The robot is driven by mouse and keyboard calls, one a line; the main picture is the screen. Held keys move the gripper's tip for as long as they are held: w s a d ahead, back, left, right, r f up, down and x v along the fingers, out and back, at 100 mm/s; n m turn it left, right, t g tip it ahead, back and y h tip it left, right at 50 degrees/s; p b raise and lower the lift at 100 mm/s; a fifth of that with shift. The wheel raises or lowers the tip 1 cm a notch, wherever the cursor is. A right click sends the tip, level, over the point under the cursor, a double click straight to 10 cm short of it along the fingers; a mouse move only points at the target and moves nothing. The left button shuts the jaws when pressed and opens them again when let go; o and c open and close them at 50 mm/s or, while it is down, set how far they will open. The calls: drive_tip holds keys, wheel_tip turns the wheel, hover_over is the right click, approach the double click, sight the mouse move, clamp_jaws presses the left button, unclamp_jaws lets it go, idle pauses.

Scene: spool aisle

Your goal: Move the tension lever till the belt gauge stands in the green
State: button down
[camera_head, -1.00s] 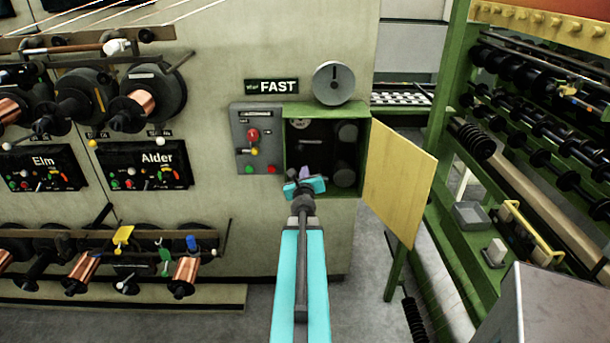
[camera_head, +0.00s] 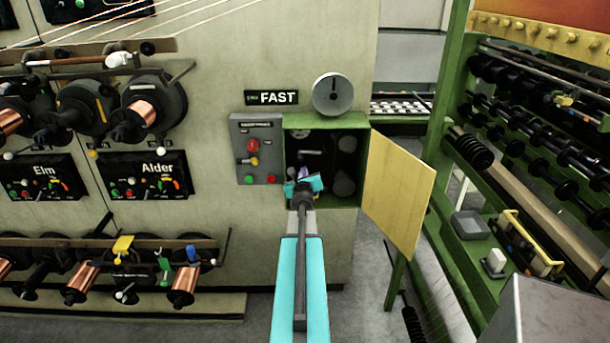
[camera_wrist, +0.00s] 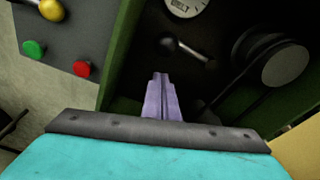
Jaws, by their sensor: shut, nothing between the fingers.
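My gripper (camera_wrist: 161,85) is shut and empty, its purple fingers reaching into the green open cabinet (camera_head: 325,121). In the wrist view a dark lever (camera_wrist: 187,51) with a rounded dark end and a paler end lies just beyond the fingertips, apart from them in the picture. I take it to be the tension lever. A white gauge (camera_wrist: 186,6) is cut off by the top edge of the wrist view; its needle and any green band cannot be read. In the head view my gripper (camera_head: 304,173) covers part of the cabinet's dark inside.
The cabinet's yellow door (camera_head: 397,195) stands open to the right. Dark pulleys (camera_wrist: 272,58) with a belt fill the cabinet's right side. A grey control box (camera_head: 257,150) with a red knob and buttons adjoins it on the left. A round dial (camera_head: 333,94) sits above.

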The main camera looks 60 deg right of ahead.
drive_tip(key=shift+w+a+r+p, duration=0.2)
drive_tip(key=shift+r+p, duration=0.2)
drive_tip(key=shift+r, duration=0.25)
drive_tip(key=shift+w+a+r+p, duration=0.1)
drive_tip(key=shift+a+r+p, duration=0.1)
drive_tip(key=shift+r+p, duration=0.3)
drive_tip(key=shift+r, duration=0.1)
drive_tip(key=shift+w+a+r+p, duration=0.1)
drive_tip(key=shift+a+r+p, duration=0.05)
drive_tip(key=shift+r+p, duration=0.55)
drive_tip(key=shift+f, duration=0.1)
drive_tip(key=s+a+f+b, duration=0.2)
drive_tip(key=s+a+b, duration=0.1)
drive_tip(key=a, duration=0.5)
drive_tip(key=shift+s, duration=0.9)
